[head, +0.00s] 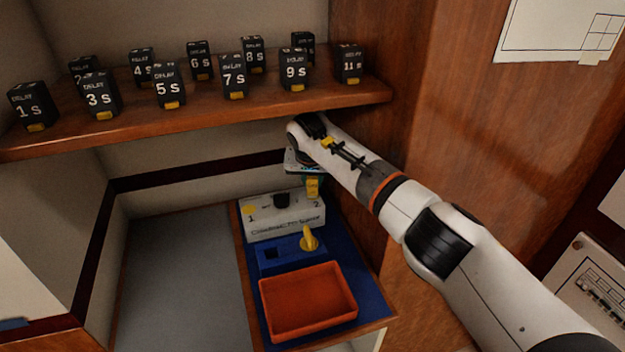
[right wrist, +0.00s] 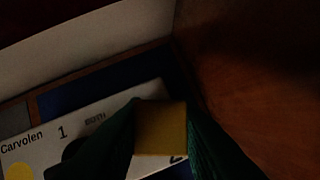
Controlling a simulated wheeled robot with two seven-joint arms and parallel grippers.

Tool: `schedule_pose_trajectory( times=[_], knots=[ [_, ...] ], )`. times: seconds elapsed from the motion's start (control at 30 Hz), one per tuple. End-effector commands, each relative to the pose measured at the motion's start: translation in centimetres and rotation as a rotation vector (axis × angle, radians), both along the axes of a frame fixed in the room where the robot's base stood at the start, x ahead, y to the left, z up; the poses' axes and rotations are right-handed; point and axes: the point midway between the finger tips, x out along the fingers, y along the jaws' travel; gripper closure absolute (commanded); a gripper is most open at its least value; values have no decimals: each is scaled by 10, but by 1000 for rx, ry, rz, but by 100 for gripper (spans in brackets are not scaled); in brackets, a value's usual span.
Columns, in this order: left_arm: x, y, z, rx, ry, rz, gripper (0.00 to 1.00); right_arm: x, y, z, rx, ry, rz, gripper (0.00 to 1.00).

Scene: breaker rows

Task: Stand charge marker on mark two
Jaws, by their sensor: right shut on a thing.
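The yellow charge marker (head: 313,187) is held between the green fingertips of my right gripper (head: 313,178), above the right end of a white selector box (head: 285,226). In the right wrist view, the marker (right wrist: 160,127) sits between the dark green fingers (right wrist: 160,130) and partly covers the box's "2". The box (right wrist: 85,125) carries marks "1" and "2" and a black knob (head: 282,200) between them. A yellow patch (head: 248,209) shows by "1". Whether the marker touches the box is hard to tell. My left gripper is not in view.
A blue holder (head: 270,268) with an upright yellow piece (head: 309,239) stands before the box, and an orange tray (head: 262,302) in front. A wooden shelf (head: 200,121) with several black delay blocks hangs above. A wooden wall (head: 440,130) is close on the right.

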Motion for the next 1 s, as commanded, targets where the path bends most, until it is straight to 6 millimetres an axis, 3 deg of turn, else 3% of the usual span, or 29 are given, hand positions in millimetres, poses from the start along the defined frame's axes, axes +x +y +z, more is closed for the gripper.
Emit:
schedule_pose_trajectory(
  times=[0.17, 0.2, 0.3, 0.77, 0.93, 1.0],
  knots=[
    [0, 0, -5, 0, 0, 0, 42, 0, 0, -5, 0, -1, 0, 98],
    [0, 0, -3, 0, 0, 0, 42, 0, 0, -3, 0, -1, -1, 68],
    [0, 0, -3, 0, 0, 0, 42, 0, 0, -3, 0, 0, -1, 53],
    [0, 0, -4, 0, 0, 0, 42, -2, 0, 7, 1, -5, 0, 53],
    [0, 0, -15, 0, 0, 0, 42, -13, 0, 29, -3, -8, 2, 53],
    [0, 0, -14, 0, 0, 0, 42, -21, 2, 28, 1, -3, 3, 53]
  ],
)
